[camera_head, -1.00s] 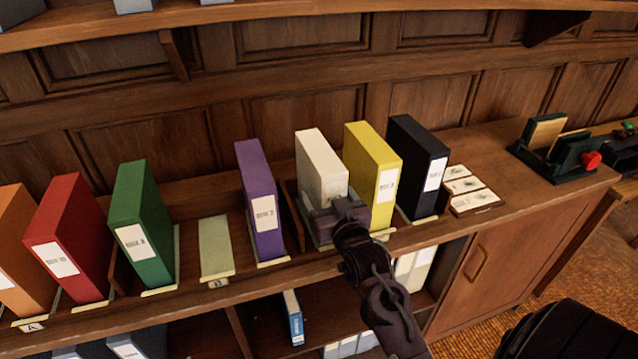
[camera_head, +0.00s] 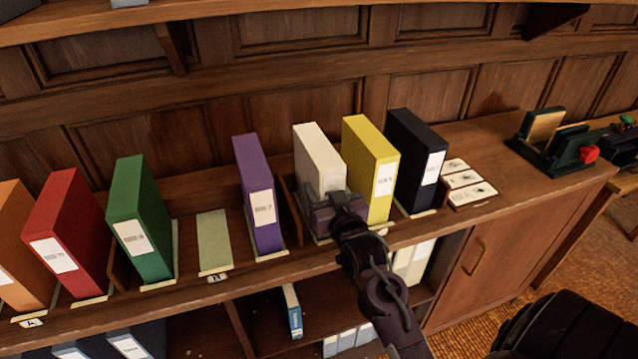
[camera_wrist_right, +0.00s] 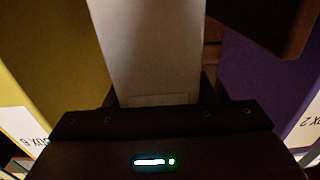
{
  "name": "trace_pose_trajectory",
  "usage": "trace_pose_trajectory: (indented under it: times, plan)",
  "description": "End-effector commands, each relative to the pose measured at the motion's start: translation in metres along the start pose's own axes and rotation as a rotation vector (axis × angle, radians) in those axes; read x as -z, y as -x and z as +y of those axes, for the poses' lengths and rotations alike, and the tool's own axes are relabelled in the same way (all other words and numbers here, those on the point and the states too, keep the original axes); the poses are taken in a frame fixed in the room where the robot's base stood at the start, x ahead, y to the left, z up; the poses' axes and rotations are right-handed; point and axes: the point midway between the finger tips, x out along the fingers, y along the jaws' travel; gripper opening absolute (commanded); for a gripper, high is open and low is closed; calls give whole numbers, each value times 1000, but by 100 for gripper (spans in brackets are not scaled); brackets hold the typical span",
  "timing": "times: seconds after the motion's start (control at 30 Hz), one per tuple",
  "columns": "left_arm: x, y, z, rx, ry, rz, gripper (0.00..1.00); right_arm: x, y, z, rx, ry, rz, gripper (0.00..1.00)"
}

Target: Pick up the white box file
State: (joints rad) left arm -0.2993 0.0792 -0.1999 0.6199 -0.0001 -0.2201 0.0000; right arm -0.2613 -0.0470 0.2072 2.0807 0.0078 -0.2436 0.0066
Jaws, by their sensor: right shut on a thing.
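The white box file (camera_head: 319,160) stands upright on the shelf in the head view, between a purple and a yellow file. My right gripper (camera_head: 334,205) is at its front face and is shut on it; the gripper body hides the file's lower front and label. In the right wrist view the white file (camera_wrist_right: 152,45) rises straight ahead of the dark gripper (camera_wrist_right: 158,112), between its fingers, whose tips are largely hidden. My left gripper does not show in any view.
The yellow file (camera_head: 372,165) stands close on the right and the purple file (camera_head: 258,190) on the left, past a wooden divider. A black file (camera_head: 418,160), a green file (camera_head: 140,220) and a red file (camera_head: 68,235) share the shelf. An empty pale green place (camera_head: 213,240) lies between green and purple.

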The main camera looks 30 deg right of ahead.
Motion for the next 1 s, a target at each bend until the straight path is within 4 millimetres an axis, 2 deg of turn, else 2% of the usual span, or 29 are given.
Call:
trace_pose_trajectory:
  times: [0.23, 0.43, 0.57, 1.0]
  plan:
    - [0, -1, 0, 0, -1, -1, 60, 10, 0, 0, 0, 0, 9, 2]
    - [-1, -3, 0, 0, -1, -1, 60, 33, 0, 0, 0, 0, 12, 2]
    - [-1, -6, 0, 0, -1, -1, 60, 59, 0, 0, 0, 0, 15, 2]
    - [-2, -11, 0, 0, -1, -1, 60, 166, 0, 0, 0, 0, 14, 2]
